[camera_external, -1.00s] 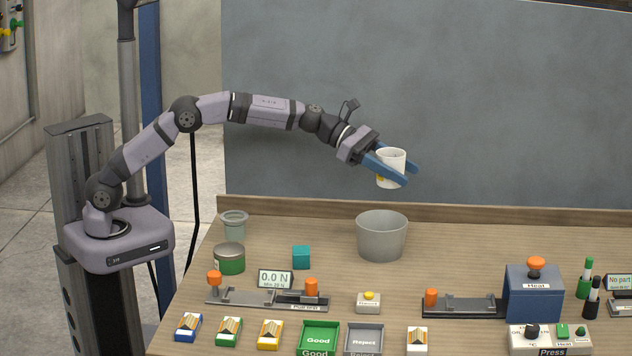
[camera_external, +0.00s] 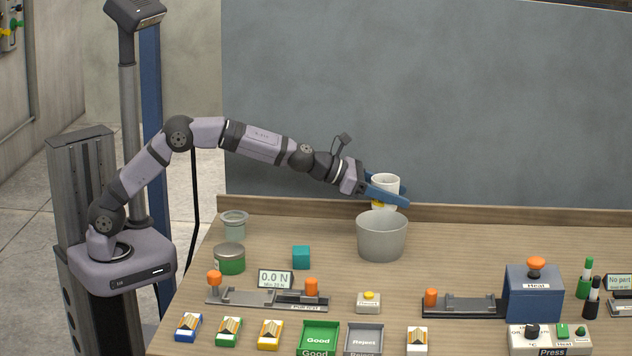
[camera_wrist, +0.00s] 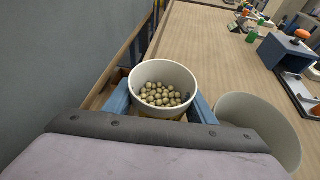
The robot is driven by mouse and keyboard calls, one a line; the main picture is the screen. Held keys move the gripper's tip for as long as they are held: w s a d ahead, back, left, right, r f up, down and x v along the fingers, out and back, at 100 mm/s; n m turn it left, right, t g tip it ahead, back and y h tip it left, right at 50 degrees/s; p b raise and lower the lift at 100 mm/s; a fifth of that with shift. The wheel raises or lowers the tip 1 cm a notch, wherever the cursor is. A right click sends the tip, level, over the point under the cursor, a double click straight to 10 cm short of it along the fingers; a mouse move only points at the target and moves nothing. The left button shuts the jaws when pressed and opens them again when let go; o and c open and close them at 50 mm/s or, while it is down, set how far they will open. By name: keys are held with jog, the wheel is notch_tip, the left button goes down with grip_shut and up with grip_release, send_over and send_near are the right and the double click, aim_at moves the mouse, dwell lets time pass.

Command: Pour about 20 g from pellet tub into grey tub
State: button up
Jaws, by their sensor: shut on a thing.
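My gripper (camera_external: 386,195) has blue fingers shut on a white tub, the pellet tub (camera_external: 385,183). The tub is held close to upright, just above and behind the rim of the grey tub (camera_external: 381,238). In the wrist view the pellet tub (camera_wrist: 164,74) sits between the fingers, with many round beige pellets (camera_wrist: 163,94) inside. The grey tub stands on the table; in the wrist view the grey tub (camera_wrist: 262,125) is to the lower right of the held tub, and the part of its inside that shows looks empty.
A blue heat press (camera_external: 534,292) is to the right. Trays and several small boxes line the front. A wooden ledge (camera_external: 300,208) runs along the back.

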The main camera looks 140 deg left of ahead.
aim_at(395, 184)
jog(key=shift+w+r, duration=0.1)
jog(key=shift+w+d+r+m+y, duration=0.4)
jog(key=shift+d+m, duration=0.05)
jog(key=shift+m, duration=0.25)
jog(key=r+p, duration=0.1)
jog(key=p, duration=0.1)
jog(key=d+r+m+g+p, duration=0.1)
jog(key=shift+w+r+y, duration=0.3)
jog(key=shift+w+y, duration=0.05)
jog(key=shift+y, duration=0.05)
jog(key=shift+w+d+m+p, duration=0.2)
jog(key=shift+w+m+p, duration=0.05)
jog(key=shift+m+p, duration=0.3)
jog(key=r+m+y+p, duration=0.1)
jog(key=m+p, duration=0.1)
jog(key=p, duration=0.1)
jog(key=w+d+r+m+y+p, duration=0.1)
jog(key=m+p, duration=0.1)
jog(key=p, duration=0.2)
jog(key=w+d+r+m+y+p, duration=0.1)
jog(key=r+m+y+p, duration=0.1)
jog(key=p, duration=0.1)
jog(key=shift+m+g, duration=0.25)
jog(key=shift+g, duration=0.05)
jog(key=shift+r+m+p, duration=0.3)
jog(key=shift+m+p, duration=0.1)
jog(key=shift+p, duration=0.4)
